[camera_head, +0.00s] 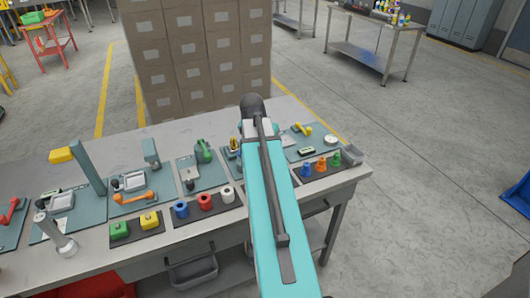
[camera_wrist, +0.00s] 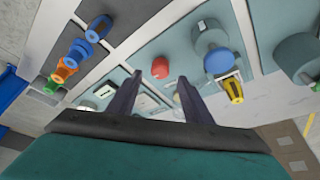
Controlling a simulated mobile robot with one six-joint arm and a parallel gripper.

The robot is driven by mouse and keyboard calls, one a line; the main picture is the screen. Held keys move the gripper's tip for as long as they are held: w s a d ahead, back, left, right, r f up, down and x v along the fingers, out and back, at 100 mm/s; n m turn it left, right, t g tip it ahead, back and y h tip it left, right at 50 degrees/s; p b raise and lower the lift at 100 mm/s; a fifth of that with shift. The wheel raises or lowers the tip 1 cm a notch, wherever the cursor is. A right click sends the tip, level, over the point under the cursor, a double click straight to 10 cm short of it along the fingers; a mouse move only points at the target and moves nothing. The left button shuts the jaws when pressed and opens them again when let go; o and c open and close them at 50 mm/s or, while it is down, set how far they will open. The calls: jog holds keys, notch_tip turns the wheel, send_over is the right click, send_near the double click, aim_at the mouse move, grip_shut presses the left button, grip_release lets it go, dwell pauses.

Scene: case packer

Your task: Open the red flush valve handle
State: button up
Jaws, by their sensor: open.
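In the head view, a red lever handle (camera_head: 9,211) stands on a teal panel at the far left of the bench. An orange lever handle (camera_head: 132,197) lies on another panel to its right. I cannot tell for certain which is the flush valve handle. In the wrist view, a round red knob (camera_wrist: 160,67) sits on a teal panel just beyond and between the fingertips of my gripper (camera_wrist: 160,79). My gripper is open, and nothing shows between its two dark fingers. In the head view my teal arm hides the gripper and part of the bench.
In the wrist view, a blue round part (camera_wrist: 217,61) and a yellow knob (camera_wrist: 234,90) are right of the red knob. Blue, orange and green cones (camera_head: 321,163) stand at the bench's right end. Stacked cartons (camera_head: 195,55) are behind the bench (camera_head: 350,178).

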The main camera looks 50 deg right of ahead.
jog(key=b+v, duration=0.1)
jog(key=v, duration=0.8)
dwell(0.8)
